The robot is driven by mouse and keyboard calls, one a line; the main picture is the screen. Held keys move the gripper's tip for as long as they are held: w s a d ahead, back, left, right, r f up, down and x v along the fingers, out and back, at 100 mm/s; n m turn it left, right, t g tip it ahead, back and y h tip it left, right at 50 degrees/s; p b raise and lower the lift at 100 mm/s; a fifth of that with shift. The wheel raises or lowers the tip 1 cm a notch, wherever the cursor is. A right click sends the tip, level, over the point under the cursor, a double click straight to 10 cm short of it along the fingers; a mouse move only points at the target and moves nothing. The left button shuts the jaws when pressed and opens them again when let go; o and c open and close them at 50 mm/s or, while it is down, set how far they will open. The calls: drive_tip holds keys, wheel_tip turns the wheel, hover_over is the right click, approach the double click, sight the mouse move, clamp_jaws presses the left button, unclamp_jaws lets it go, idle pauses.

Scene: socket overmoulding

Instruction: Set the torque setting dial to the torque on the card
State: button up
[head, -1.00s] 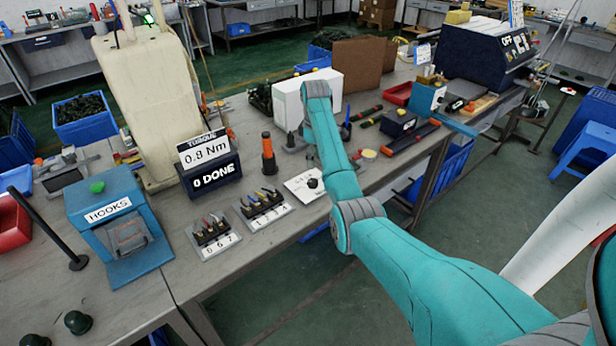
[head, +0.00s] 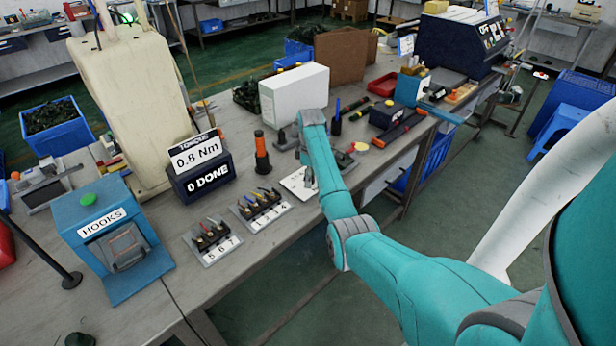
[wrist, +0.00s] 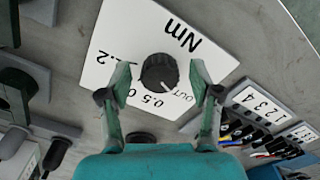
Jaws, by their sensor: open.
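The torque dial is a black round knob (wrist: 158,72) on a white plate (wrist: 105,48) printed "Nm", "1.2", "0.5" and "OUT". A pale mark on the knob points toward "OUT"; another label is partly covered by a finger. My gripper (wrist: 161,80) is open, with one finger on each side of the knob and a gap visible on both sides. In the head view the plate (head: 292,184) shows beside my arm's end, and the knob is hidden or too small to tell. The torque card (head: 196,153) reads "0.8 Nm".
A counter (head: 212,178) reading "0 DONE" stands under the card. A blue HOOKS box (head: 105,235) stands further left. A white box (head: 293,92) stands behind my arm.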

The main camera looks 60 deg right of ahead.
drive_tip(key=shift+c, duration=0.2)
drive_tip(key=c, duration=1.1)
drive_tip(key=m, duration=0.4)
drive_tip(key=shift+m, duration=0.3)
drive_tip(key=m, duration=0.4)
drive_tip(key=shift+a+m, duration=0.1)
drive_tip(key=shift+m, duration=0.2)
drive_tip(key=m, duration=0.4)
drive_tip(key=shift+a+m, duration=0.1)
drive_tip(key=shift+m, duration=2.2)
